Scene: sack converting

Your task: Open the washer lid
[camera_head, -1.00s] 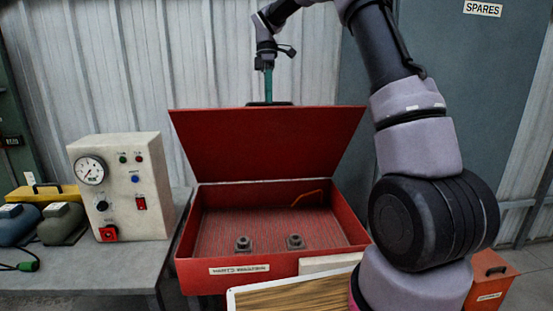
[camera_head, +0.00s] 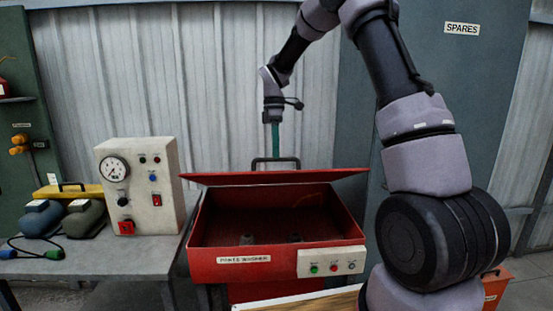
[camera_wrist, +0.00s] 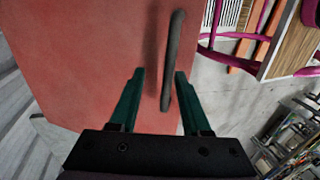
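The red parts washer (camera_head: 230,268) stands in the middle of the head view. Its lid (camera_head: 275,177) is partly raised at the rear hinge, seen almost edge-on from its front edge, with a dark gap into the tub below. A dark bar handle (camera_head: 277,160) rises from the lid; the wrist view shows the handle (camera_wrist: 172,60) against the red lid (camera_wrist: 90,60). My gripper (camera_head: 276,150) points down at the handle from behind. In the wrist view, my gripper (camera_wrist: 160,74) is open, its green fingers on either side of the handle with gaps showing.
A cream gauge box (camera_head: 142,185) stands on the grey bench (camera_head: 100,260) to the left. A button panel (camera_head: 332,262) is on the washer's front right. A wooden-topped surface (camera_head: 310,304) lies in front. The corrugated wall (camera_head: 190,80) is behind.

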